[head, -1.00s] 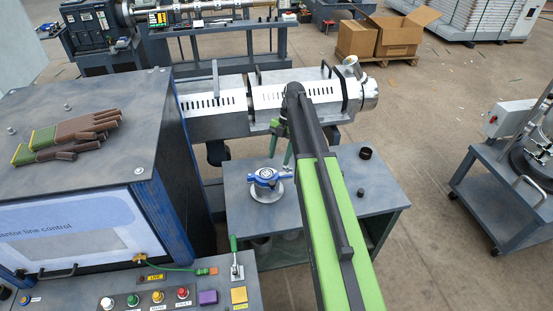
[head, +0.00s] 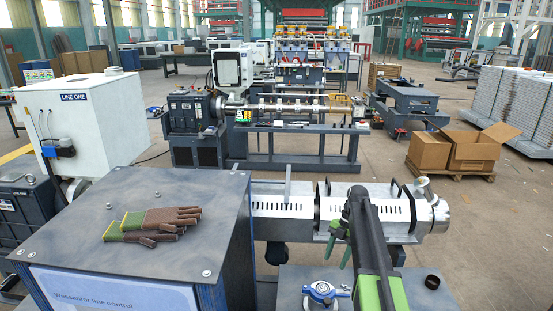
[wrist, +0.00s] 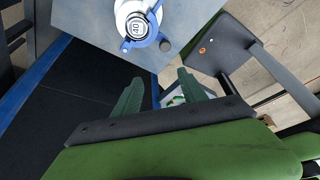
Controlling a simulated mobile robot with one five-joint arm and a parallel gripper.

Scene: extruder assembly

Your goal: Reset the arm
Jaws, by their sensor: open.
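My green arm reaches up from the bottom right in the head view, with my gripper (head: 341,238) over the small table in front of the extruder barrel (head: 370,207). In the wrist view my gripper (wrist: 160,88) shows two green fingers set apart with nothing between them. A blue and white round device (head: 320,292) sits on the table below the gripper. The wrist view shows this device (wrist: 138,24) beyond the fingertips, apart from them, with a marked round face.
The control cabinet (head: 130,220) stands at left with work gloves (head: 155,224) on top. A dark ring (head: 432,282) lies on the table (head: 415,300). Cardboard boxes (head: 465,150) stand on a pallet at right. Open floor lies right of the barrel.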

